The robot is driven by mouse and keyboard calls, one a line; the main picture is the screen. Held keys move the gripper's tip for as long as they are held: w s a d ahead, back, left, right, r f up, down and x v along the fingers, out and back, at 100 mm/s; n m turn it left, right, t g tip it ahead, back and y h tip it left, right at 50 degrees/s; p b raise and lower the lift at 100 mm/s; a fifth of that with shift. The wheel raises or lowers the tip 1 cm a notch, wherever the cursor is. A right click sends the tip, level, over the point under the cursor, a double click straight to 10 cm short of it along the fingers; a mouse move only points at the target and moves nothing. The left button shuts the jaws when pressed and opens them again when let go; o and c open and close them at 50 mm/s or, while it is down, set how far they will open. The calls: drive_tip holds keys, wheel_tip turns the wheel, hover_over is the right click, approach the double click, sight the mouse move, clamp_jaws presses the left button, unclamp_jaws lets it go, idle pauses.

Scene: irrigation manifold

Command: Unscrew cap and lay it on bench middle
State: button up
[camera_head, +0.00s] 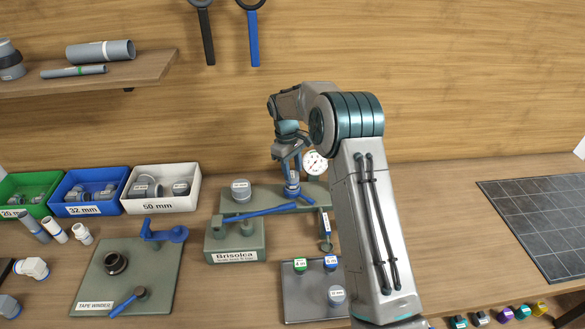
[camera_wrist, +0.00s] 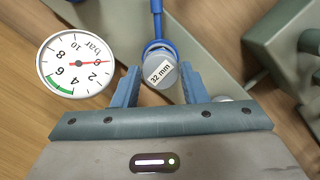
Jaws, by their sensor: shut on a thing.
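A grey round cap labelled "32 mm" (camera_wrist: 160,72) sits on a blue collar in the wrist view. My gripper (camera_wrist: 158,82) has its two blue fingers on either side of this cap and is shut on it. In the head view my gripper (camera_head: 288,152) reaches down over the blue upright fitting (camera_head: 292,190) on the green test stand, and the cap is hidden or too small to make out there. I cannot tell whether the cap is still threaded on. The wooden bench (camera_head: 450,235) is bare to the right of my arm.
A pressure gauge (camera_wrist: 75,65) stands close beside my fingers, its needle near zero. A long blue lever (camera_head: 262,211) lies along the stand. Another grey cap (camera_head: 240,188) is left of it. A small tray (camera_head: 300,312), a tape winder board (camera_head: 170,270) and a dark panel (camera_head: 540,215) lie around.

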sight(292, 175)
drive_tip(key=shift+r+p, duration=1.3)
drive_tip(key=shift+r, duration=0.95)
drive_tip(key=shift+r, duration=0.25)
